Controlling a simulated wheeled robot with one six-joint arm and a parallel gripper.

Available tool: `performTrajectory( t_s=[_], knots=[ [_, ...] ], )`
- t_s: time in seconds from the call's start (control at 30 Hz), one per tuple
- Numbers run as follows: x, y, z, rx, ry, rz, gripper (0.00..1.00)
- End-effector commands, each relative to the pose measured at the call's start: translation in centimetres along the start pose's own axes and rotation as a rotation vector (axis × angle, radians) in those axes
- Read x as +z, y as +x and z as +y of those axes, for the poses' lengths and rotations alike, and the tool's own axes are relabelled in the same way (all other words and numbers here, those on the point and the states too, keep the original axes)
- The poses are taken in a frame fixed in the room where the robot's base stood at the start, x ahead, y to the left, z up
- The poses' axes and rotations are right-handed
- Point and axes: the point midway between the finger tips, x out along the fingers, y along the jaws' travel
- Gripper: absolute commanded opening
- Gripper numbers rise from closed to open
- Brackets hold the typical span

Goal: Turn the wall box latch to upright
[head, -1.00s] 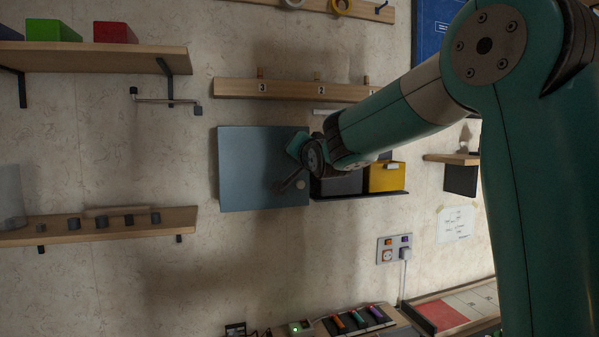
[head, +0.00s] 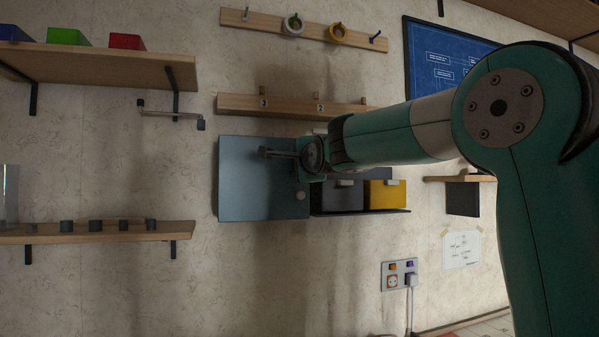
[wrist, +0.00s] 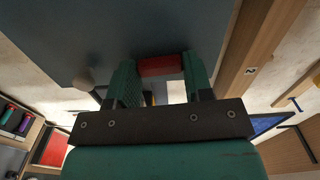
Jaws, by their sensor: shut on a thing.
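The wall box (head: 245,205) is a grey-blue box on the wall, left of my arm. Its flat front also fills the upper left of the wrist view (wrist: 60,35). My gripper (head: 280,153) is at the upper right part of the box front and hides the latch in the head view. In the wrist view, the red latch (wrist: 160,66) is between the two teal fingers of my gripper (wrist: 161,74), which is shut on it. How far the latch is turned I cannot tell. A round knob (head: 300,195) sits below my gripper on the box's right edge.
A dark bin (head: 343,197) and a yellow bin (head: 385,195) stand just right of the box. A numbered wooden rail (head: 290,107) runs above it. A small crank (head: 170,113) and a shelf (head: 100,232) are to the left.

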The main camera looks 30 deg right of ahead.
Motion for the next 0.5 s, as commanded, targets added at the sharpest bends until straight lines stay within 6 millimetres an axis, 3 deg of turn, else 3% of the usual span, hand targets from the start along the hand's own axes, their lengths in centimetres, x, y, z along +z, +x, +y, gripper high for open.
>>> performTrajectory(
  t_s=[0.5],
  knots=[
    [-0.02, 0.02, 0.0, 0.0, 0.105, 0.0, 0.23]
  ],
)
